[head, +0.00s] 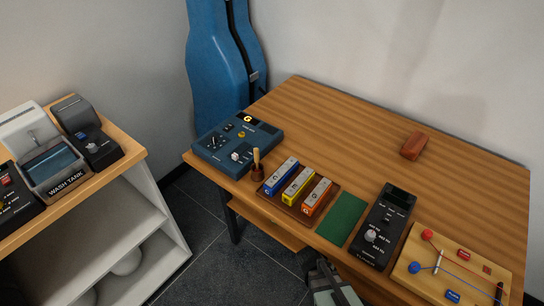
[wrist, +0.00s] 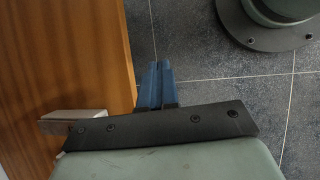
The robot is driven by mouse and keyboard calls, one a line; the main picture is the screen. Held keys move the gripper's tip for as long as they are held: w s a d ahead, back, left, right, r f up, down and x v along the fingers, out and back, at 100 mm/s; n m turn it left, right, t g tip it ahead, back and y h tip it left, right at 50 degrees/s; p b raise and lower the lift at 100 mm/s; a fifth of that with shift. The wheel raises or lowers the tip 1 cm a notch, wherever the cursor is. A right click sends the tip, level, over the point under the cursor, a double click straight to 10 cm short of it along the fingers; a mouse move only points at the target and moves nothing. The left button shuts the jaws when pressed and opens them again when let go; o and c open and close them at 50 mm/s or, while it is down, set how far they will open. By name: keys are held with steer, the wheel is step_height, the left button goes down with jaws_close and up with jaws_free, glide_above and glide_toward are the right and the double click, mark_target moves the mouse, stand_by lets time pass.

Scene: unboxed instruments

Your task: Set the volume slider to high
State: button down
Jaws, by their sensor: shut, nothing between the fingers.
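Two devices with small controls stand on the wooden table. The blue device (head: 238,140) at the table's left corner has a lit yellow display, a yellow knob, a pale block-like control (head: 241,156) and small dark controls. The black device (head: 383,226) at the front right has a dark screen, a small dark control and a pale knob (head: 371,236). Their labels are too small to read, so I cannot tell which control is the volume slider or its setting. My gripper (wrist: 157,66) is shut and empty, above the floor beside the table edge, apart from both devices.
Between the devices are a wooden pestle-like piece (head: 256,165), a tray (head: 328,211) of coloured blocks and a green mat (head: 342,219). A wooden board (head: 452,268) with coloured balls lies at right. A red-brown block (head: 413,146) is behind. The table's back is mostly clear.

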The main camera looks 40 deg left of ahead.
mark_target(235, 157)
steer(key=s+a+r+n+t+y, duration=0.1)
steer(key=s+a+r+y, duration=0.15)
steer(key=a+r, duration=0.6)
steer(key=s+a+r+n+t+y, duration=0.1)
steer(key=s+a+r+n+t, duration=0.2)
steer(key=a, duration=1)
steer(key=s+a+r+y, duration=0.2)
steer(key=s+a+r, duration=0.35)
steer(key=a, duration=0.55)
steer(key=w+a+r+m+y, duration=0.1)
steer(key=a+r+m+y, duration=0.1)
steer(key=r, duration=1.2)
steer(key=w+a+r+m+y, duration=0.1)
steer(key=a+r+m+y, duration=0.1)
steer(key=r, duration=1.2)
steer(key=shift+w+a+r+m, duration=0.4)
steer(key=shift+a+m, duration=0.3)
steer(key=shift+a, duration=0.5)
steer(key=shift+f+y, duration=0.1)
steer(key=shift+y, duration=0.15)
steer(key=x, duration=1)
steer(key=shift+a, duration=0.1)
steer(key=w, duration=0.3)
steer(key=shift+w, duration=0.5)
